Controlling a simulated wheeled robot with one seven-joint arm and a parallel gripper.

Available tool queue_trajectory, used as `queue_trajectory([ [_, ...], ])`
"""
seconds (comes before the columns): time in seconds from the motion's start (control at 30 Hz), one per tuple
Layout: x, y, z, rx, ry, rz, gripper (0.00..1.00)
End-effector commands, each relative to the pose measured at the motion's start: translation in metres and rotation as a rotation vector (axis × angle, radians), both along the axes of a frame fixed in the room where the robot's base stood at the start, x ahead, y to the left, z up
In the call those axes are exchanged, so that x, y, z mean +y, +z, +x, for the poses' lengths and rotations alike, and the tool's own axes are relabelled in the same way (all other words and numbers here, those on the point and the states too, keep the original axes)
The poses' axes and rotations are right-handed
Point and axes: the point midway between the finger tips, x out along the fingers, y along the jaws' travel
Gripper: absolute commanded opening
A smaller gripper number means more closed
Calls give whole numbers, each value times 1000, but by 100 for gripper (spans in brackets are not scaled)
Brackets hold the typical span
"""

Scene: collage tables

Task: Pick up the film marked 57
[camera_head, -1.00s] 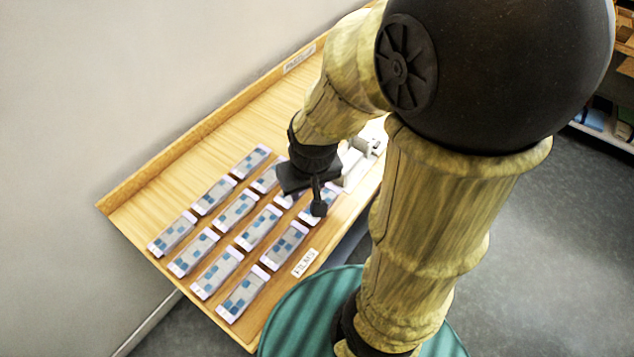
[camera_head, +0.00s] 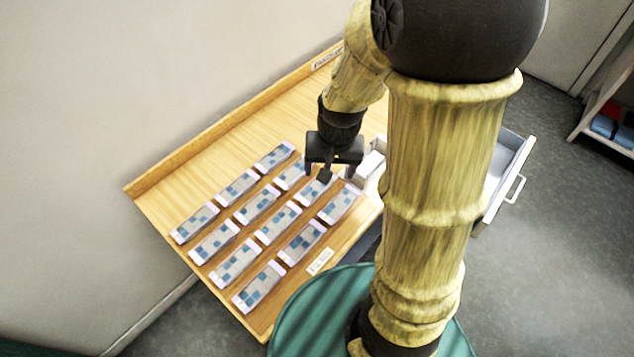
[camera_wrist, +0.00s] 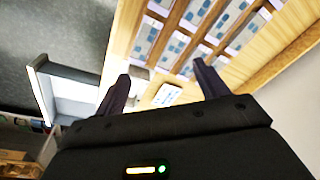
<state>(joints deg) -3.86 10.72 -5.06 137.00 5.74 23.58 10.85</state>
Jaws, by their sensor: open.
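Several films lie in rows on a wooden table (camera_head: 258,120); each is a pale strip with blue patches and lighter ends. Their numbers are too small to read, so I cannot tell which is marked 57. One film (camera_head: 340,204) lies at the right end of the rows, and another (camera_head: 258,287) at the near end. My gripper (camera_head: 322,176) is open and empty above the far right part of the rows, covering part of some films.
A label card (camera_head: 320,262) lies at the table's near edge. A white object (camera_head: 371,166) stands right of my gripper. An open drawer (camera_head: 508,165) with a handle sticks out at right. The table's back left is bare beside a raised rim.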

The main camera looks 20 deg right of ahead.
Motion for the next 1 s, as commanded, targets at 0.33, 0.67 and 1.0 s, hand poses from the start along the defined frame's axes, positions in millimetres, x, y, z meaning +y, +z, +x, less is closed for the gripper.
queue_trajectory([
  [0.33, -2, -12, 91, 134, -524, 39, 73],
  [0.67, -2, -28, 116, 157, -690, 34, 73],
  [1.0, -2, -36, 115, 158, -686, 33, 73],
])
